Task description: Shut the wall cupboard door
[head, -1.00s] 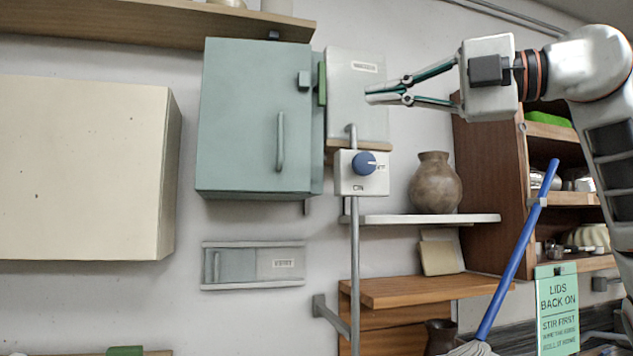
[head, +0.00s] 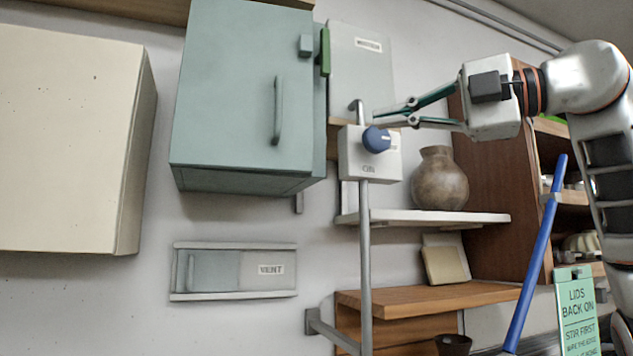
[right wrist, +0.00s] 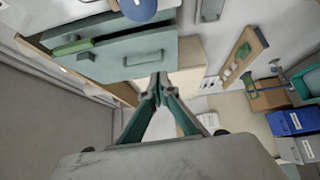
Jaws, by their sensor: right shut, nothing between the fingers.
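The teal wall cupboard (head: 245,95) hangs at upper centre in the head view, with a vertical bar handle (head: 278,110) on its door. A green strip (head: 325,52) stands by the door's right edge, beside a small teal block (head: 305,45). The door and handle also show in the right wrist view (right wrist: 143,58). My right gripper (head: 378,118) is shut and empty, right of the cupboard; its fingertips also show in the wrist view (right wrist: 158,88). My left gripper is out of view.
A box with a blue knob (head: 376,140) on a vertical pipe (head: 365,260) appears just below and left of my right fingertips. A brown vase (head: 440,180) stands on a white shelf (head: 430,218). A cream cabinet (head: 65,140) hangs at left. A blue-handled mop (head: 535,265) leans at right.

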